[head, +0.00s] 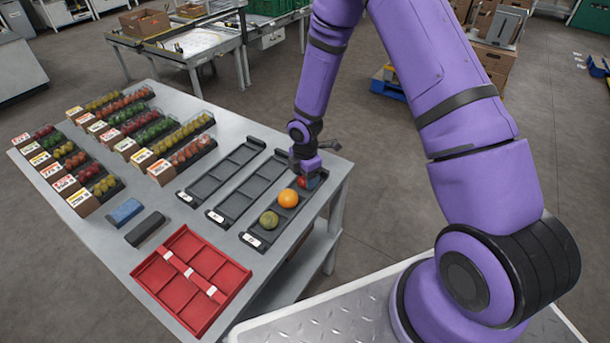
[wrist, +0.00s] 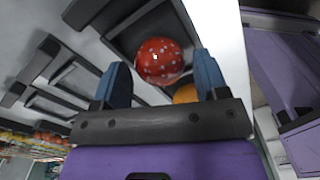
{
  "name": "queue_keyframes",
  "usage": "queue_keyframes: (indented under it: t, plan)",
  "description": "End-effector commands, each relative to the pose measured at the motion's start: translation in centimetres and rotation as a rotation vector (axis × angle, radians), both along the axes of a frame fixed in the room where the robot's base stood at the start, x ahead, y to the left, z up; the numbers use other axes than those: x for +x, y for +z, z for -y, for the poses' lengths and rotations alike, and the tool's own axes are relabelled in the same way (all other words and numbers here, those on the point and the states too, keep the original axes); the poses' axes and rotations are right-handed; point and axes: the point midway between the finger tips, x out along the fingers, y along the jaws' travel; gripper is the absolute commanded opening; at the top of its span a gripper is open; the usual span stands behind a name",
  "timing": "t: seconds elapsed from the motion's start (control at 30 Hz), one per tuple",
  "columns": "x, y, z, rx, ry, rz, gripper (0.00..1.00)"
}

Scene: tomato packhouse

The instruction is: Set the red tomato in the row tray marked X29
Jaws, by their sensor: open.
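The red tomato (wrist: 162,60), with pale speckles, sits at the far end of the right row tray (head: 268,236). In the head view the red tomato (head: 302,182) is partly hidden by my gripper (head: 308,180). In the wrist view my gripper (wrist: 160,62) is open, with one blue finger on each side of the tomato; I cannot tell whether they touch it. An orange tomato (head: 288,198) and a green tomato (head: 269,219) share that tray. The middle row tray (head: 236,199) and left row tray (head: 207,183) look empty. Their end labels are too small to read.
A red divided tray (head: 190,279) lies at the table's near end. A blue block (head: 125,211) and a dark block (head: 145,229) lie beside it. Several labelled punnets of small tomatoes (head: 150,133) fill the table's left side. The table edge runs close to the right tray.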

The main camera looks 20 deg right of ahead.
Motion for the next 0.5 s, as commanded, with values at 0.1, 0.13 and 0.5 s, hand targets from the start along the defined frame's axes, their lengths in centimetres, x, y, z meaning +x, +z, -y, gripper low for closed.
queue_keyframes:
  t: [0.1, 0.13, 0.5]
  plan:
    - [0.0, 0.0, 0.0, 0.0, 0.0, 0.0, 0.67]
    - [0.0, 0.0, 0.0, 0.0, 0.0, 0.0, 0.67]
    - [0.03, 0.68, 0.04, 0.0, -0.001, 0.0, 0.67]
